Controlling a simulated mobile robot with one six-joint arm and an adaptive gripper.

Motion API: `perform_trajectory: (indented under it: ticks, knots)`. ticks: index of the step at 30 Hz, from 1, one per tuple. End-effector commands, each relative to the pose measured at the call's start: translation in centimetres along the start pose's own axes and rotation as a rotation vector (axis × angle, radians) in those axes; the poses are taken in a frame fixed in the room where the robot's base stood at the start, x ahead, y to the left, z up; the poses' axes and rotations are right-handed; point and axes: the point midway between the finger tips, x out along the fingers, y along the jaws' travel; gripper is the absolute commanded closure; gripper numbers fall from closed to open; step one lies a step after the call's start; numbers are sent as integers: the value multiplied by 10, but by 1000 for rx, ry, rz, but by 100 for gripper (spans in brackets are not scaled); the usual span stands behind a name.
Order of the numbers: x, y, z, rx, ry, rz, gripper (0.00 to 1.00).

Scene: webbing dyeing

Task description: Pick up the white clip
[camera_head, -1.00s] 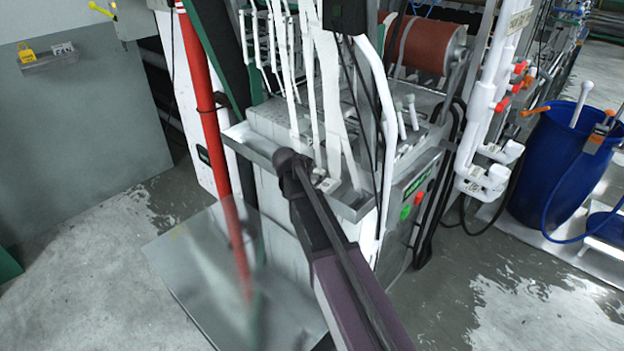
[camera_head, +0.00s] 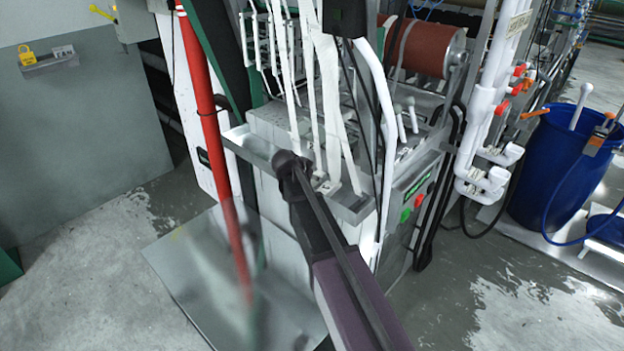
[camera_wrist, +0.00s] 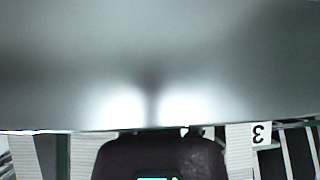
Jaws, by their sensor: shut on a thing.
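The dark end of my arm, with my gripper (camera_head: 290,163), is at the front tray of the white machine, by the hanging white webbing strips (camera_head: 328,90). In the wrist view a dark rounded part of my gripper (camera_wrist: 160,158) with a small teal display fills the bottom middle. Its fingertips do not show in either view. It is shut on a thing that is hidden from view. I cannot make out the white clip for certain. A small pale tag (camera_head: 326,185) lies at the tray, just right of my arm's end.
The metal tray (camera_head: 252,146) runs along the machine front. A blurred grey surface (camera_wrist: 160,60) fills most of the wrist view; a tag marked 3 (camera_wrist: 259,134) is below it. A red pole (camera_head: 200,90) stands left, a blue barrel (camera_head: 545,165) right.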

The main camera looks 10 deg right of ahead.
Motion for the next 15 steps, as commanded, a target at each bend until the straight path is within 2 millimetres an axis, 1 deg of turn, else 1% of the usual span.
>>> perform_trajectory:
  ticks: [5,10,15]
  knots:
    - [-3,0,-1,0,-1,0,100]
    - [-11,0,-5,0,0,0,100]
    - [-20,0,-14,0,0,0,100]
